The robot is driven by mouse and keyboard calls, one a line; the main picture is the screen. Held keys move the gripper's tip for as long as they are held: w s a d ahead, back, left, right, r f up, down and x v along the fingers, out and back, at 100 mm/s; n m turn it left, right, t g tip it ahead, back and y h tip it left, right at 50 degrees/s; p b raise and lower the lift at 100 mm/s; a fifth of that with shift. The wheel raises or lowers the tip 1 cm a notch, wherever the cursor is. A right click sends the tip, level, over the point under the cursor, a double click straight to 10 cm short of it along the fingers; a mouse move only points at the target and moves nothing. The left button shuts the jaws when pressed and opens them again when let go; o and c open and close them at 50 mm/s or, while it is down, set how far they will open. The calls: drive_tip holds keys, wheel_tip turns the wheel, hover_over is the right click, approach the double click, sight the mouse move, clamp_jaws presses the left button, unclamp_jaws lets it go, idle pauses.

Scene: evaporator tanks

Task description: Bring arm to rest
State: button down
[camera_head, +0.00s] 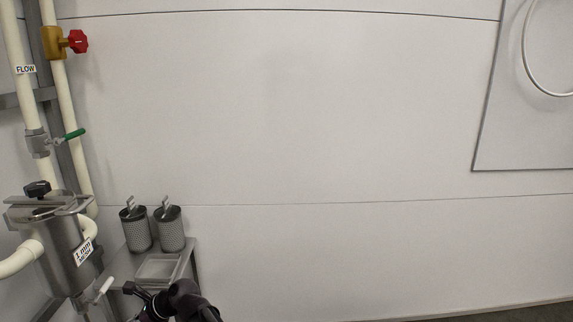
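My arm shows as dark joints and links at the bottom edge, left of the middle. My gripper (143,301) is the small black end at the left of these links. It is in front of the small steel table, near the white-handled valve. It is small and dark, and its fingers are hard to make out, so I cannot tell whether it is open or shut. I see nothing clearly held in it. The rest of my arm is cut off by the lower edge of the picture.
A steel strainer housing (66,250) with a black knob stands at left, beside cream pipes (67,115) with red-handled (77,41) and green-handled (74,134) valves. Two mesh baskets (136,232) (170,232) and a shallow tray (143,271) sit on the table. The wall's middle is bare.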

drive_tip(key=w+d+f+n+t+h, duration=0.1)
drive_tip(key=w+d+f+n+h, duration=0.15)
drive_tip(key=d, duration=0.75)
drive_tip(key=w+d+f+n+t+h+p, duration=0.1)
drive_tip(key=w+d+n, duration=0.25)
drive_tip(key=d, duration=0.65)
drive_tip(key=w+d+f+n+h, duration=0.1)
drive_tip(key=w+d+n+h, duration=0.15)
drive_tip(key=d, duration=0.85)
drive_tip(key=s+d+f+n+h+p, duration=0.1)
drive_tip(key=s+d+n+h, duration=0.25)
drive_tip(key=d, duration=1.15)
drive_tip(key=s+d+f+n+h, duration=0.15)
drive_tip(key=d+n, duration=0.25)
drive_tip(key=d, duration=1.2)
wheel_tip(320, 180, up, 39)
drive_tip(key=p, duration=3.8)
drive_tip(key=shift+s+a+g, duration=0.2)
drive_tip(key=shift+a+g, duration=0.1)
drive_tip(key=shift+a, duration=0.1)
